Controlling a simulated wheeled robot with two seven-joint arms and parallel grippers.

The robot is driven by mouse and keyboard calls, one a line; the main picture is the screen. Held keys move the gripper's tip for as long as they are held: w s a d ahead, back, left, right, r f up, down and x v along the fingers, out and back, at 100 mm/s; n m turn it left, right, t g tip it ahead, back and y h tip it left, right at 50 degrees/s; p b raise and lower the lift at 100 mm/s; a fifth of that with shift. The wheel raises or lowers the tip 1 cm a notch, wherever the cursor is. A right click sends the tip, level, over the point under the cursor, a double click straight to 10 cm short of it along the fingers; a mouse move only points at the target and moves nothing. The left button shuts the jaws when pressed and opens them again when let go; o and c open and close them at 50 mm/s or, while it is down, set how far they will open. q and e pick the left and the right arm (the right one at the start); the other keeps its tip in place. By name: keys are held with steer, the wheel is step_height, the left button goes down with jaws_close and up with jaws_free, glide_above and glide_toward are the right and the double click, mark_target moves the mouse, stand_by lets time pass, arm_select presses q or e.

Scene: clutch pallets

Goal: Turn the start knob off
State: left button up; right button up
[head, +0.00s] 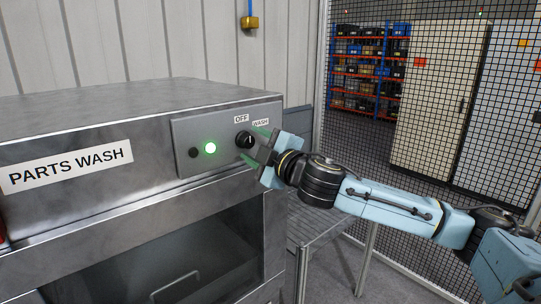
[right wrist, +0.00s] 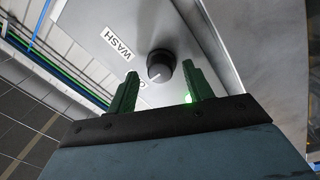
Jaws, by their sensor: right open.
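The start knob (head: 244,139) is a round black knob with a white mark, on the grey panel of the parts washer. The OFF label (head: 241,119) is above it and the WASH label (head: 261,123) above and to its right. My right gripper (head: 247,143) is open at the knob, its green fingers pointing at the panel. In the right wrist view the knob (right wrist: 160,66) shows between and beyond the fingertips (right wrist: 159,69); I cannot tell whether they touch it. The WASH label (right wrist: 118,42) shows there; the other label is mostly hidden by a finger. My left gripper is not in view.
A green lamp (head: 210,148) glows left of the knob, beside a small black button (head: 193,153). The PARTS WASH sign (head: 67,166) is further left. A mesh fence (head: 365,130) stands behind my right arm. A metal table (head: 317,222) is right of the washer.

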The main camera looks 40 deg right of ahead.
steer(key=s+b, duration=1.2)
steer(key=b, duration=0.3)
steer(key=shift+s+d+f, duration=0.25)
steer(key=shift+s+f, duration=0.15)
steer(key=shift+w+d, duration=0.1)
stand_by(0.3)
